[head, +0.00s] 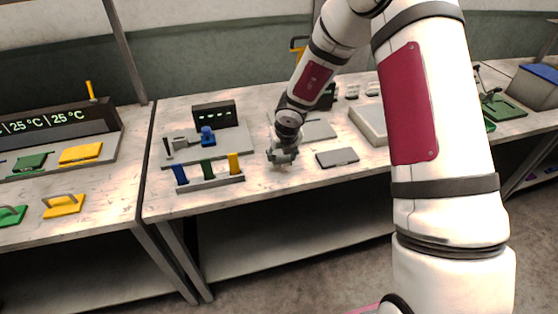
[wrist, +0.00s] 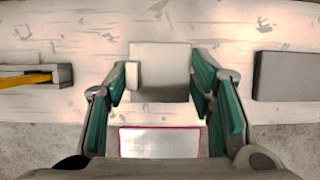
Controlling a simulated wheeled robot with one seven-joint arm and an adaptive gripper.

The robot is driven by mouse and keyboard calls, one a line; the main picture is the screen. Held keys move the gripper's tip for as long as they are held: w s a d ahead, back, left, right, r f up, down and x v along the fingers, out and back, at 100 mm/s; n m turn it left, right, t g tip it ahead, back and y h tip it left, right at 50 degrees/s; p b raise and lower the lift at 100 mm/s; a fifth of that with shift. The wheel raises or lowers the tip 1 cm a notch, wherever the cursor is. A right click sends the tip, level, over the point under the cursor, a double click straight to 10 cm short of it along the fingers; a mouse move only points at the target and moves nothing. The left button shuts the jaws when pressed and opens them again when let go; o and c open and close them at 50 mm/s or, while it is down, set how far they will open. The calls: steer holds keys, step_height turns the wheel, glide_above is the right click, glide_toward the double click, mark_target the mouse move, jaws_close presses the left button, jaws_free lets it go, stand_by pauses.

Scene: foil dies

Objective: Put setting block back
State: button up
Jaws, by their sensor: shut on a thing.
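My gripper (head: 283,157) is over the front part of the middle table, between the rack and a flat dark plate. In the wrist view my gripper (wrist: 160,85) has its green-padded fingers on either side of a pale grey block (wrist: 165,72), shut on it. The block has a small raised step on its left side and looks like the setting block. In the head view the gripper mostly hides it, and I cannot tell whether it touches the table. A grey base plate (head: 236,150) at the left carries a black display (head: 214,114), a blue piece (head: 208,135) and a grey fixture (head: 180,143).
A rack (head: 210,184) with blue, green and yellow pieces stands left of my gripper; its end shows in the wrist view (wrist: 64,74). The dark plate (head: 337,157) lies to the right, also in the wrist view (wrist: 287,76). A pale plate (head: 318,130) lies behind.

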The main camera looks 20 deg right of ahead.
mark_target(281, 156)
steer(key=shift+w+d+f, duration=0.1)
steer(key=shift+w, duration=0.45)
step_height(281, 156, down, 3)
steer(key=shift+w+r+b, duration=0.1)
steer(key=shift+r+b, duration=0.05)
steer(key=shift+b, duration=1.1)
steer(key=shift+f+b, duration=0.4)
steer(key=shift+b, duration=0.05)
steer(key=o, duration=1.6)
steer(key=shift+s+f, duration=0.1)
steer(key=shift+s, duration=0.1)
steer(key=shift+o, duration=0.2)
